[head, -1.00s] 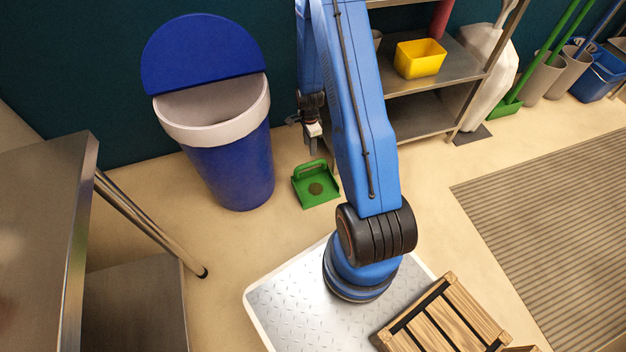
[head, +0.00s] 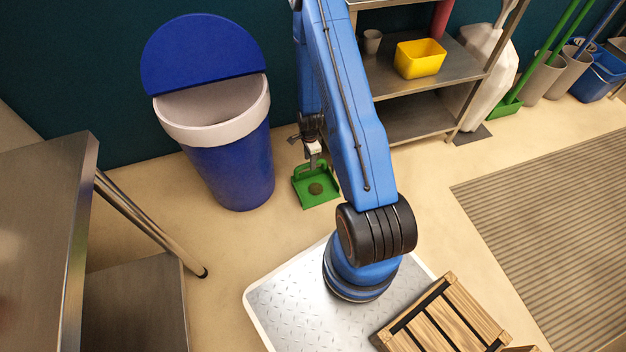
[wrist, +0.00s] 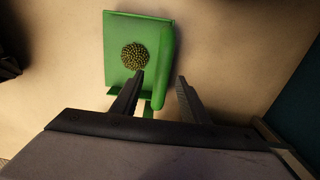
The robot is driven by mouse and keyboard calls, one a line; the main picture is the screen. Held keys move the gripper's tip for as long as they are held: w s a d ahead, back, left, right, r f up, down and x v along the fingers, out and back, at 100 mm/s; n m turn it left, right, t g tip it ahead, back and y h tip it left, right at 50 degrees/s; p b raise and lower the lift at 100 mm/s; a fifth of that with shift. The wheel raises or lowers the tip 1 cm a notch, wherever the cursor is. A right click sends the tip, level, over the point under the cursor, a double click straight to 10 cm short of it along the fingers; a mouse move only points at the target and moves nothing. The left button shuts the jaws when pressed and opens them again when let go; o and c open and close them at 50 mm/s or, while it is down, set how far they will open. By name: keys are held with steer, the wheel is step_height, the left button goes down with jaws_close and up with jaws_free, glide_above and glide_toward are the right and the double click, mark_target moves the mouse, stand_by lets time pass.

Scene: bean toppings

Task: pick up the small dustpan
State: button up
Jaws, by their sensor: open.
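The small green dustpan (head: 323,197) lies on the floor between the blue bin and my base, with a small round heap of greenish-brown beans (head: 315,188) on its pan. In the wrist view the dustpan (wrist: 118,70) shows its flat pan, the bean heap (wrist: 135,56) and a raised green handle bar (wrist: 162,75) along its right side. My gripper (head: 312,160) is over the dustpan's back edge near the handle. In the wrist view my gripper (wrist: 160,82) is open, its two fingers apart and pointing toward the handle end, with nothing clearly held. The fingers hide part of the dustpan's near edge.
A blue bin (head: 228,165) with a white rim stands left of the dustpan. A metal shelf (head: 425,77) with a yellow tub (head: 419,58) stands at the back right. A steel table (head: 40,190) is at the left. Clear floor lies around the dustpan.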

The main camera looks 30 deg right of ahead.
step_height(320, 180, down, 5)
steer(key=shift+w+d+r, duration=0.1)
steer(key=shift+w, duration=0.05)
jaws_close()
